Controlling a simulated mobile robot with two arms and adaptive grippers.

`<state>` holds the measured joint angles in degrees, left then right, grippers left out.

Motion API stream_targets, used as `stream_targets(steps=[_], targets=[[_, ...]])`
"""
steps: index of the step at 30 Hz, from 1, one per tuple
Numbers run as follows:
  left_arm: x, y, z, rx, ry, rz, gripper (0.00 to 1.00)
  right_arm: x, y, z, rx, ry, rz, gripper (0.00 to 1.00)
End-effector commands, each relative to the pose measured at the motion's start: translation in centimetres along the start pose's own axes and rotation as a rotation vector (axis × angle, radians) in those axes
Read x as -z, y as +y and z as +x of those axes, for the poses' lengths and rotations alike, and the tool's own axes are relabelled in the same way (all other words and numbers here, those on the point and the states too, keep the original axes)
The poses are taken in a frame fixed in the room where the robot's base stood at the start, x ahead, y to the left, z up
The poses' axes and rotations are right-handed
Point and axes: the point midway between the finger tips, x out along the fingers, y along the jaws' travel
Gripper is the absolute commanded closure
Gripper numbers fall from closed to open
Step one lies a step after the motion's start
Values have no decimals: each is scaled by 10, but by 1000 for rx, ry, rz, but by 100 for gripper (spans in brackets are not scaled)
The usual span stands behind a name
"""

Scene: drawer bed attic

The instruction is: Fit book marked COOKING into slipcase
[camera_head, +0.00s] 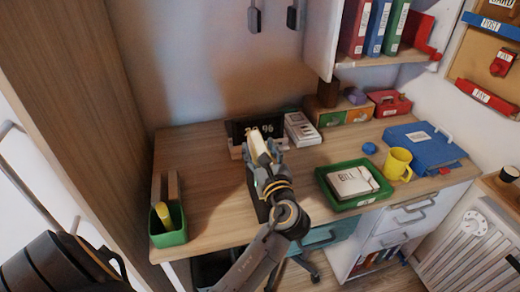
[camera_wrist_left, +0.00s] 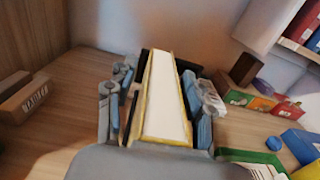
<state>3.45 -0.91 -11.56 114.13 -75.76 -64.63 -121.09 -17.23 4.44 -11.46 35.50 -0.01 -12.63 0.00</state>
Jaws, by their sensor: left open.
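A book with a yellow cover and white page edges (camera_wrist_left: 166,100) stands between the fingers of my left gripper (camera_wrist_left: 162,105) in the left wrist view. No COOKING mark is readable. In the head view the book's pale top (camera_head: 259,148) shows at my left gripper (camera_head: 266,166), over the desk. The gripper is open, with a finger on each side of the book. A dark, box-like thing (camera_head: 257,203) below the gripper may be the slipcase, mostly hidden by my arm. Dark walls flank the book in the wrist view; I cannot tell how deep the book sits. My right gripper is out of view.
A black flip clock (camera_head: 258,130) stands behind the gripper. A green holder (camera_head: 168,238) is at the left.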

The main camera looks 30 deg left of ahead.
Motion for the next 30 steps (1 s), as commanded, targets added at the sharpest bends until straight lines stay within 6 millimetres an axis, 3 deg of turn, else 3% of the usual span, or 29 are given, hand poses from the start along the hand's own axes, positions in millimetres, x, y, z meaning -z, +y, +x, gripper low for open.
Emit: stream_targets(steps=[5,18,24,30], targets=[[-1,-1,-17,2,1,-1,48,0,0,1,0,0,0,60],[0,0,-104,1,3,-1,48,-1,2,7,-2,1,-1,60],[-2,0,-119,1,0,-3,48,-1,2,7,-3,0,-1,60],[-2,0,-120,1,0,-3,48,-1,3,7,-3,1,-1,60]])
